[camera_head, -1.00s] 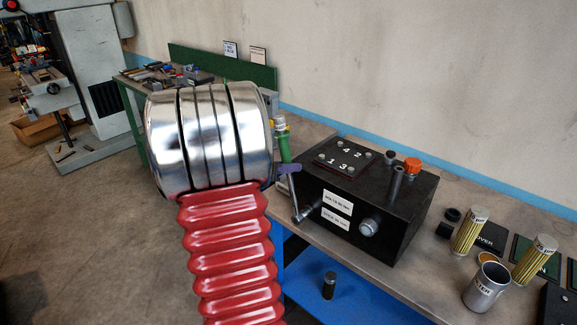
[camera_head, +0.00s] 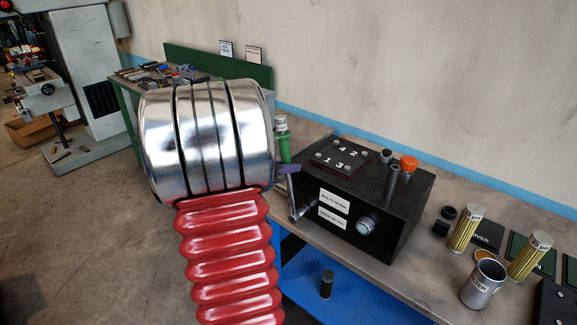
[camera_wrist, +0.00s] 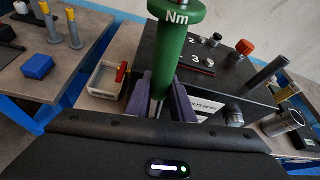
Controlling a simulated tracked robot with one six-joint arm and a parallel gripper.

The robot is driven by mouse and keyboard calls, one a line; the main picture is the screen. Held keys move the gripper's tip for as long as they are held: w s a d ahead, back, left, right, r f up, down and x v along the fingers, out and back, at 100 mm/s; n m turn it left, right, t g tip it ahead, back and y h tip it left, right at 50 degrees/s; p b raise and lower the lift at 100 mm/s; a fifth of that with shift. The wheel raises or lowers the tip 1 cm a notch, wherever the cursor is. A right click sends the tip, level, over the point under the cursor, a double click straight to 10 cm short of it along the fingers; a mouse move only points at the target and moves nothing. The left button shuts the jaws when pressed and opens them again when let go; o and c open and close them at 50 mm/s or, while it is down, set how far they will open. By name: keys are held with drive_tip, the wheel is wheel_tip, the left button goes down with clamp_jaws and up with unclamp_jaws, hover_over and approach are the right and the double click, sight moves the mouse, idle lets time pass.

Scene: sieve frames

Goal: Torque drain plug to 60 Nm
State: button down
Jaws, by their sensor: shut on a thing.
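The green-handled torque wrench (camera_wrist: 168,55), marked Nm, stands nearly upright in the wrist view. My gripper (camera_wrist: 160,95) is shut on its green shaft, with a purple finger on each side. In the head view the green handle (camera_head: 283,145) shows beside my arm, and one purple finger (camera_head: 289,169) is visible. The wrench's chrome lower part (camera_head: 295,200) slants down at the left end of the black housing (camera_head: 400,225). I cannot tell whether the wrench touches the housing. The drain plug cannot be made out.
The housing carries a plate with numbered bolts (camera_head: 340,158) and an orange cap (camera_head: 409,162). Filters (camera_head: 466,228) and a metal cup (camera_head: 483,284) stand to its right. A dark cylinder (camera_head: 326,284) stands on the blue lower shelf. Open floor lies at left.

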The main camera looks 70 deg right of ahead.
drive_tip(key=shift+s+a+r+m+t+h, duration=0.15)
drive_tip(key=shift+s+a+m+t, duration=0.15)
drive_tip(key=shift+s, duration=0.4)
drive_tip(key=shift+s+a+m+t+h, duration=0.15)
drive_tip(key=shift+s+a+m, duration=0.15)
drive_tip(key=shift+s, duration=0.35)
drive_tip(key=shift+s+a+r+m+t+h, duration=0.1)
drive_tip(key=shift+s+a+m+t, duration=0.25)
drive_tip(key=shift+s, duration=0.35)
idle(0.9)
drive_tip(key=shift+w+d+n+g, duration=0.25)
drive_tip(key=shift+w+d+g, duration=0.1)
drive_tip(key=shift+w, duration=0.25)
drive_tip(key=shift+a, duration=0.15)
idle(0.5)
drive_tip(key=shift+w+a, duration=0.3)
drive_tip(key=shift+a, duration=0.4)
drive_tip(key=shift+w+a, duration=0.35)
drive_tip(key=shift+a, duration=0.4)
drive_tip(key=shift+w+a, duration=0.3)
drive_tip(key=shift+a, duration=0.4)
drive_tip(key=shift+w, duration=0.25)
